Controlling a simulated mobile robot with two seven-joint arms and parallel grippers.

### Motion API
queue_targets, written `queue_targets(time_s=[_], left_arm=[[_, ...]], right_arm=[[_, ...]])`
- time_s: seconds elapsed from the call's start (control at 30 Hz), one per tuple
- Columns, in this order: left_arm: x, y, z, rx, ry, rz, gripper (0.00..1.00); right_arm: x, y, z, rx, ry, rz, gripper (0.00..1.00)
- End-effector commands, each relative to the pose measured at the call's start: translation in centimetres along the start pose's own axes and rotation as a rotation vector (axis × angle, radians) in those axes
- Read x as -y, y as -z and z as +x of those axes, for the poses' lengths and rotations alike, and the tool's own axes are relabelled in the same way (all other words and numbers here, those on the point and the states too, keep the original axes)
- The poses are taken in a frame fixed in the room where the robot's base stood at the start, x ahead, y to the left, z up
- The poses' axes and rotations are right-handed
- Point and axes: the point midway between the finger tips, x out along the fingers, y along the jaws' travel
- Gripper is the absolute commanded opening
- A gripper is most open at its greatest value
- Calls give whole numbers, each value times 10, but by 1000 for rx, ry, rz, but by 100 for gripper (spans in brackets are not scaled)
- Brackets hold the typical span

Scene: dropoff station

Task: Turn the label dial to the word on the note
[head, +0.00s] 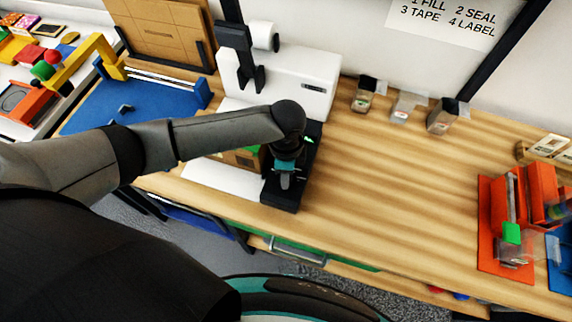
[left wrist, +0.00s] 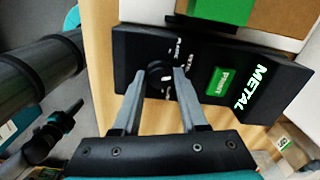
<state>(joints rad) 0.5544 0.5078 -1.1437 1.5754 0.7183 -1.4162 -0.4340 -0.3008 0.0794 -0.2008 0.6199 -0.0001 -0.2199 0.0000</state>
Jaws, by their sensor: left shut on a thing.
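The label dial (left wrist: 157,75) is a dark round knob on a black panel (left wrist: 138,44), with small white words around it too small to read. The panel's display shows METAL (left wrist: 247,89) in glowing letters. A green PRINT button (left wrist: 221,82) lies between dial and display. My left gripper (left wrist: 166,75) is shut on the dial, one finger on each side; in the head view it (head: 284,178) points down over the near end of the black panel (head: 283,196). What looks like my right gripper (left wrist: 70,112) hangs at the left wrist view's lower left, small. I see no readable note.
The white machine (head: 300,72) stands behind the panel, with a cardboard box (head: 240,158) beside it. Small clear bins (head: 401,106) stand along the back. A red rack (head: 491,224) is at the right. The wooden table (head: 390,185) between is clear. A wall sign (head: 450,22) lists FILL, SEAL, TAPE, LABEL.

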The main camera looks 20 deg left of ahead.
Motion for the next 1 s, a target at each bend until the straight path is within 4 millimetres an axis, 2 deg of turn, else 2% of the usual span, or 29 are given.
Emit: queue_targets(time_s=[0.2,0.7,0.73,1.0], left_arm=[[0,0,-1,-1,-1,-60,0],[0,0,0,-1,0,-74,0],[0,0,0,-1,0,-74,45],[0,0,0,-1,0,-74,72]], right_arm=[[0,1,-11,0,0,0,0],[0,2,-12,-1,0,1,0],[0,2,-12,-1,0,1,0],[0,2,-12,-1,0,1,0]])
